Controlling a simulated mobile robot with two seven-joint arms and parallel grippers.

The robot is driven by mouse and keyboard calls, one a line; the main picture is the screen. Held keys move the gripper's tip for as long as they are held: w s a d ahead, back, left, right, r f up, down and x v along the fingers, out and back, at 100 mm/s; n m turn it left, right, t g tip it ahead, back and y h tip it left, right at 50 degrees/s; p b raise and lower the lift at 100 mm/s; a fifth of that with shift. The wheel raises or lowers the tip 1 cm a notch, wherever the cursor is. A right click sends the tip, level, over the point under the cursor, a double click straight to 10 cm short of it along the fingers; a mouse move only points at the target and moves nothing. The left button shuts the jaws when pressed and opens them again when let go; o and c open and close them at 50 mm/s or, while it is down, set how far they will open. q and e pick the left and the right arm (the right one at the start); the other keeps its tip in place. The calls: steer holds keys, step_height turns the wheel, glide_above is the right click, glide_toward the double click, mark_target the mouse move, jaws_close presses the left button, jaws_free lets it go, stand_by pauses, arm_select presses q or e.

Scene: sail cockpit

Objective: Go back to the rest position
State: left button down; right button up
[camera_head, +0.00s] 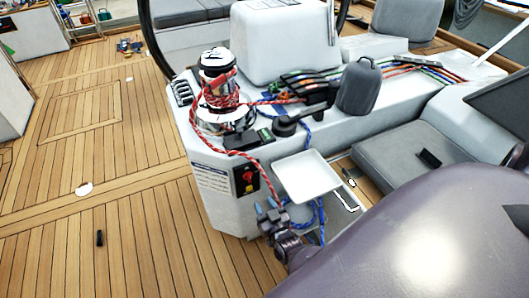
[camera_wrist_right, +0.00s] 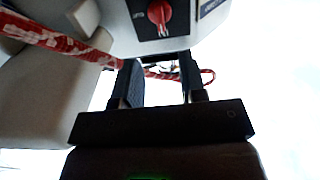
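My right gripper (camera_head: 269,207) is low in front of the white winch console, below its red rotary switch (camera_head: 247,177). In the right wrist view the two dark fingers of my right gripper (camera_wrist_right: 162,80) stand apart with a clear gap, and nothing is held between them. A red-and-white rope (camera_head: 265,175) hangs down the console towards the gripper. In the wrist view the rope (camera_wrist_right: 55,40) passes beyond the fingertips; whether it touches them I cannot tell. The red switch (camera_wrist_right: 160,12) shows above the fingers. My left gripper is not in view.
A winch (camera_head: 222,90) wrapped in red rope stands on the console (camera_head: 215,150). A white tray (camera_head: 307,176) is just right of my right gripper, with blue rope (camera_head: 321,222) beneath. A grey seat cushion (camera_head: 400,160) lies further right. The teak deck (camera_head: 150,240) at left is mostly open.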

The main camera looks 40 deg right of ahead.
stand_by(0.4)
steer(key=a+r+n+g+y, duration=0.2)
steer(key=a+r+g+y, duration=0.15)
steer(key=r, duration=0.35)
steer(key=s+a+r+n+g+p, duration=0.1)
steer(key=s+r+g, duration=0.2)
steer(key=s, duration=1.6)
steer(key=shift+s+a+r+n, duration=0.2)
steer(key=shift+r+n, duration=0.1)
steer(key=shift+y, duration=0.25)
